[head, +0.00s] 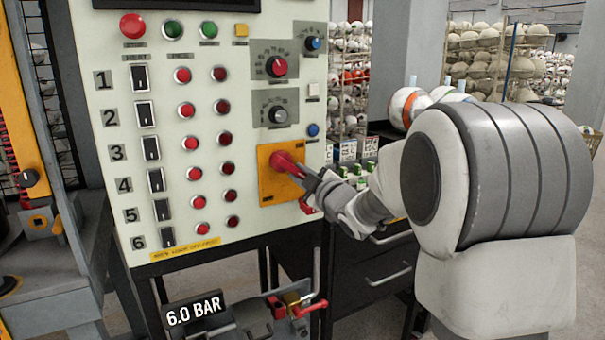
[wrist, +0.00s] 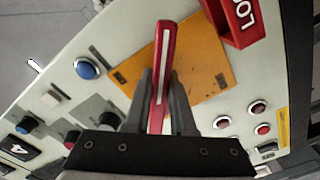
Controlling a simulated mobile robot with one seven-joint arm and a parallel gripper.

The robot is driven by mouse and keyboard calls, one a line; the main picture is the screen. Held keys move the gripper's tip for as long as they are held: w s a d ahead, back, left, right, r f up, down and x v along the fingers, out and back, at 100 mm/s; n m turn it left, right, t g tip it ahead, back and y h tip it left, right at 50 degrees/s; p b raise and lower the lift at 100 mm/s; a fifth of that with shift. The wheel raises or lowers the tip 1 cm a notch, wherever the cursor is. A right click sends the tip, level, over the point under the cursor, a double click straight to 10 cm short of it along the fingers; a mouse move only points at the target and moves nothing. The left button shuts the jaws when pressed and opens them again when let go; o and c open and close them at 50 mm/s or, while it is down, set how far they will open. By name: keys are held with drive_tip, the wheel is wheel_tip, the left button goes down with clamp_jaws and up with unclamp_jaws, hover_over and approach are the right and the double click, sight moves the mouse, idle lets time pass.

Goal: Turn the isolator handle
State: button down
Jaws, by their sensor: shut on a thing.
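The red isolator handle (head: 284,163) sits on an orange-yellow plate (head: 268,187) at the lower right of the cream control panel. In the wrist view the handle (wrist: 163,70) is a red bar with a pale stripe, standing between my fingers. My gripper (head: 306,180) reaches it from the right and is shut on it. In the wrist view my gripper (wrist: 160,95) has a dark finger on each side of the bar. The orange plate (wrist: 205,70) lies behind the handle. Part of the handle's base is hidden by the fingers.
A red tag with white letters (wrist: 238,18) hangs close beside the plate. Red buttons (head: 227,168) and numbered black switches (head: 154,180) fill the panel's left. Below are a red-handled valve (head: 310,308) and a 6.0 BAR sign (head: 195,309). A drawer cabinet (head: 375,275) stands right of the panel.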

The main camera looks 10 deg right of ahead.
drive_tip(key=m, duration=0.1)
drive_tip(key=a+f+m, duration=0.1)
drive_tip(key=m, duration=0.2)
drive_tip(key=shift+s+a+f+m, duration=0.15)
drive_tip(key=shift+s+m, duration=0.1)
drive_tip(key=shift+m, duration=0.05)
drive_tip(key=m, duration=0.1)
drive_tip(key=a+m, duration=0.1)
drive_tip(key=m, duration=0.1)
drive_tip(key=a+m, duration=0.1)
drive_tip(key=m, duration=0.1)
drive_tip(key=shift+s+f, duration=0.25)
drive_tip(key=shift+s, duration=0.05)
drive_tip(key=shift+m, duration=0.4)
drive_tip(key=c, duration=0.8)
unclamp_jaws()
drive_tip(key=shift+o, duration=0.2)
drive_tip(key=shift+s, duration=0.1)
drive_tip(key=p+v, duration=0.2)
drive_tip(key=v, duration=1.5)
drive_tip(key=shift+s, duration=0.15)
drive_tip(key=shift+r, duration=0.1)
